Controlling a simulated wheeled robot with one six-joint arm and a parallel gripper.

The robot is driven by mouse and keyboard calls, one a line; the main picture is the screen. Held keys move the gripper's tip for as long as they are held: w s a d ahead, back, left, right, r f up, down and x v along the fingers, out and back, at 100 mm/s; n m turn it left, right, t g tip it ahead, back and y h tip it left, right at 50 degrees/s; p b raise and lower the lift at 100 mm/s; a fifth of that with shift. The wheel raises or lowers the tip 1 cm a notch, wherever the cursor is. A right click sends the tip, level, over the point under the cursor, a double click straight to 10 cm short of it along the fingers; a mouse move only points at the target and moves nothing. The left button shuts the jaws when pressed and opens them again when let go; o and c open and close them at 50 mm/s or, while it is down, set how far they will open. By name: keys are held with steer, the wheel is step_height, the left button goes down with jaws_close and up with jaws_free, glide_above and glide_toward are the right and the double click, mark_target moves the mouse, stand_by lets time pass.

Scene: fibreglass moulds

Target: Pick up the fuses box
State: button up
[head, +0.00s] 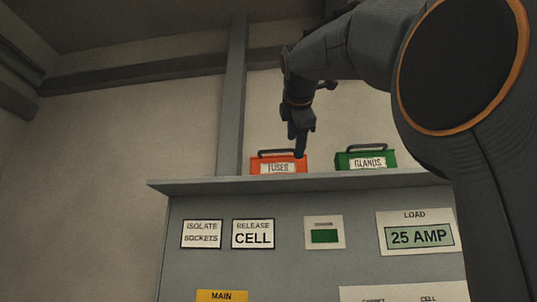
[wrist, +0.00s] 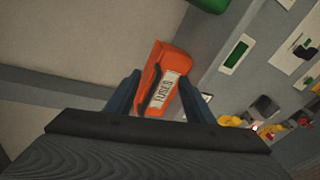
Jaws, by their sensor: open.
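The orange fuses box (head: 262,166) has a dark handle on top and a white label, and it stands on top of the grey cabinet (head: 350,180). In the wrist view the fuses box (wrist: 174,67) lies ahead of and between the two fingers. My gripper (head: 300,148) points down at the right part of the box in the head view and covers a little of it. In the wrist view my gripper (wrist: 158,92) is open, with a finger on either side of the handle. I cannot tell whether the fingers touch the box.
A green glands box (head: 366,159) stands to the right of the fuses box, with a gap between them. It also shows at the top of the wrist view (wrist: 209,4). A grey post (head: 232,95) rises behind the cabinet. Signs and panels cover the cabinet front.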

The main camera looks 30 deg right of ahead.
mark_target(284, 165)
steer(key=shift+p+x, duration=0.8)
steer(key=shift+x, duration=1.75)
